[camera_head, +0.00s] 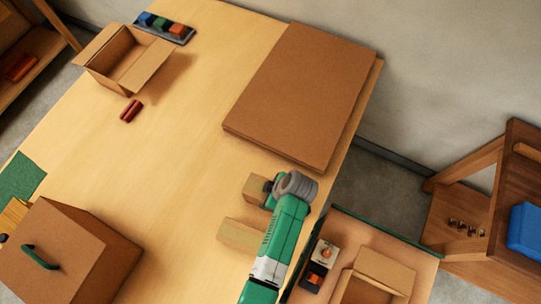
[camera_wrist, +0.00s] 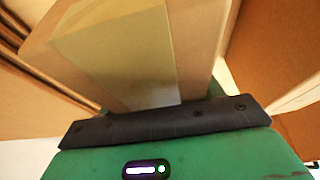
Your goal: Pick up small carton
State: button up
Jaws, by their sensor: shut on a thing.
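A small carton (camera_head: 253,188) is at the end of my gripper (camera_head: 268,187), on the near right part of the table by the big flat brown board. My gripper is shut on this carton. In the wrist view the small carton (camera_wrist: 115,55) fills the upper middle, with a paler strip on its face, above the dark bar of my gripper. The gripper hides its lower part. In the head view my wrist hides its right side, and I cannot tell whether it touches the table. A second small carton (camera_head: 241,236) lies apart, nearer, beside my forearm.
A large flat brown board (camera_head: 300,90) lies behind my gripper. An open box (camera_head: 112,62), a red object (camera_head: 131,110) and a tray of coloured blocks (camera_head: 163,27) are far left. A large box with a green handle (camera_head: 75,255) stands near left. The table's middle is clear.

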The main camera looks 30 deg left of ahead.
notch_tip(320, 180, up, 10)
jog(key=shift+r, duration=0.15)
dwell(0.3)
